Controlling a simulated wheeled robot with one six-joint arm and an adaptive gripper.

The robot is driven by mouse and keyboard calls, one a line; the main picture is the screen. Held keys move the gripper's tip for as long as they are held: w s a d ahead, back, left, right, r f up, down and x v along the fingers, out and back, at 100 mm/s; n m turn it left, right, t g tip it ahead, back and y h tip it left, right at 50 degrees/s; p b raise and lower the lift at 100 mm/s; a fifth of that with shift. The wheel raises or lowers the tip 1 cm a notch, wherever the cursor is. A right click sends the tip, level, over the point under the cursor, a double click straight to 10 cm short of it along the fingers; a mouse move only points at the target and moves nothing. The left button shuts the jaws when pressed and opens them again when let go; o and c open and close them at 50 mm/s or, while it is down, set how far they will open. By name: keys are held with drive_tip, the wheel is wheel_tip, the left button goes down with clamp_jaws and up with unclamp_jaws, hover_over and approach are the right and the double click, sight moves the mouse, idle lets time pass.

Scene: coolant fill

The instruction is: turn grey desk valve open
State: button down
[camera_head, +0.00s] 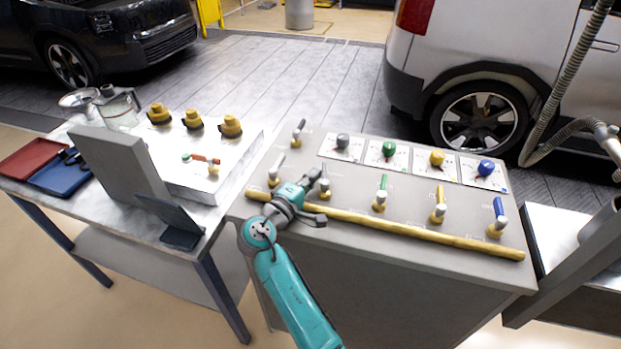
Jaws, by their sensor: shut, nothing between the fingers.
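The grey desk valve (325,186) stands on the grey desk, left of the green-handled valve, in the front row. It has a brass body and a short grey lever that points roughly to the back. My gripper (313,181) is at the end of my teal arm, just left of this valve. It is shut with nothing in it. Whether it touches the lever I cannot tell. My wrist hides part of the desk in front of the valve.
Green (380,197), yellow (438,207) and blue (497,220) lever valves stand to the right. A yellow pipe (420,233) runs along the desk's front edge. Coloured round gauges or knobs, such as the grey one (343,142), line the back. A cluttered table (190,230) stands left.

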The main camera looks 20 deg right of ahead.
drive_tip(key=shift+w+d, duration=0.15)
drive_tip(key=shift+d, duration=0.2)
idle(0.6)
idle(0.4)
